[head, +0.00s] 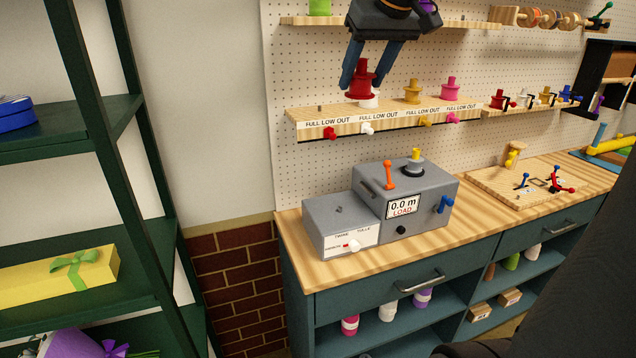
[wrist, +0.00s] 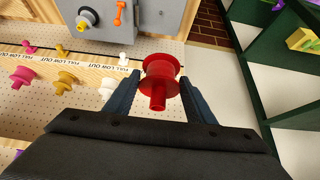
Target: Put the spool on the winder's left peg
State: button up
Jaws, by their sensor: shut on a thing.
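My gripper (head: 365,84) is shut on a red spool (head: 361,80). In the wrist view the spool (wrist: 160,83) sits between the two fingers. In the head view it overlaps a white spool (head: 374,98) on the labelled shelf; I cannot tell the gap between them. The winder (head: 425,212) is a grey machine on the wooden counter, below the shelf, with a display reading "0.0 m LOAD". Its lower left box (head: 322,232) has a small bare peg (head: 339,209) on top. A yellow piece (head: 415,154) stands on a dark disc on the higher right part.
An orange lever (head: 389,173) and a blue crank (head: 445,204) stick out of the winder. The shelf (head: 340,130) also bears a yellow spool (head: 412,92), a pink spool (head: 450,90) and a bare peg (head: 320,108). A green rack (head: 160,240) stands at left. The counter's front left is clear.

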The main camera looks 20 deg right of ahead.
jog(key=w+f+b, duration=0.2)
jog(key=w+f, duration=0.1)
jog(key=f, duration=0.7)
jog(key=w+f+b, duration=0.3)
jog(key=f, duration=0.8)
jog(key=w+f+b, duration=0.3)
jog(key=w+f, duration=0.1)
jog(key=f, duration=0.7)
jog(key=shift+d, duration=0.4)
jog(key=shift+f+b, duration=0.5)
jog(key=shift+f, duration=1.7)
jog(key=shift+f, duration=0.15)
jog(key=o, duration=1.1)
